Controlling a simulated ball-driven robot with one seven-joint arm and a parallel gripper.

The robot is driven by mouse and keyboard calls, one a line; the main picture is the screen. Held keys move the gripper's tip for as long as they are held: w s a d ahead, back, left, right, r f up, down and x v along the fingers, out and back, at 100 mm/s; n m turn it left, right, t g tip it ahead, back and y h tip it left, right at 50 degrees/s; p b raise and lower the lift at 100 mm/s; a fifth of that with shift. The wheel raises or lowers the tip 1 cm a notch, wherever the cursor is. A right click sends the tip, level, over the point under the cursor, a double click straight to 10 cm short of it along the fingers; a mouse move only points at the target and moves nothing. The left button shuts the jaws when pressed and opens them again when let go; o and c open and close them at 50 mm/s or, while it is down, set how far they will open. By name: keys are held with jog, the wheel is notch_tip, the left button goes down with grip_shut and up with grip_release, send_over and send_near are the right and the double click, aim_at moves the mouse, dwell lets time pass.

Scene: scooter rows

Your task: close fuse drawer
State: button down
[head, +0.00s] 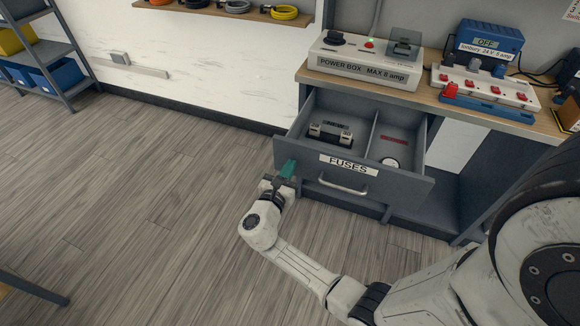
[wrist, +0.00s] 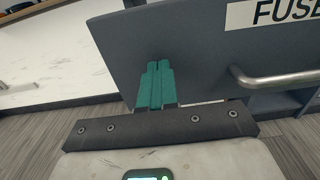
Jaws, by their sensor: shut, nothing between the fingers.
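The fuse drawer (head: 300,155) is pulled out from the bench, with a "FUSES" label and a bar handle (head: 343,186) on its grey front. Inside it lie a black-and-silver block in the left compartment and a red strip and a round white item in the right one. My gripper (head: 288,168) is at the left end of the drawer front. In the wrist view its teal fingers (wrist: 156,80) are shut together with nothing between them, in front of the grey panel. Whether they touch it I cannot tell. The handle (wrist: 275,80) is to their right.
The bench top (head: 440,98) holds a power box (head: 365,65), a blue supply unit (head: 488,42) and a white switch strip (head: 485,88). A shelf rack (head: 65,60) with bins stands at far left. The floor left of the drawer is clear.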

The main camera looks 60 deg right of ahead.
aim_at(307, 134)
jog(key=shift+d, duration=0.35)
jog(key=shift+d, duration=0.15)
jog(key=d+b, duration=0.4)
jog(key=d, duration=0.5)
jog(key=w+d+b, duration=0.1)
jog(key=d+b, duration=0.4)
jog(key=d, duration=0.4)
jog(key=w+d+b, duration=0.1)
jog(key=d+b, duration=0.3)
jog(key=d, duration=0.6)
jog(key=shift+w+f+b, duration=0.1)
jog(key=shift+f+b, duration=0.1)
jog(key=shift+b, duration=0.15)
jog(key=shift+w+d+r, duration=0.1)
jog(key=shift+d, duration=0.35)
jog(key=shift+r+b, duration=0.2)
jog(key=shift+b, duration=0.1)
jog(key=shift+d+r, duration=0.1)
jog(key=shift+a+p, duration=0.4)
jog(key=shift+a, duration=0.2)
jog(key=a+p, duration=0.1)
jog(key=a, duration=0.3)
jog(key=a+p, duration=0.1)
jog(key=a, duration=0.3)
jog(key=s+a+p, duration=0.1)
jog(key=a, duration=0.4)
jog(key=shift+s+a+f, duration=0.1)
jog(key=shift+f, duration=0.15)
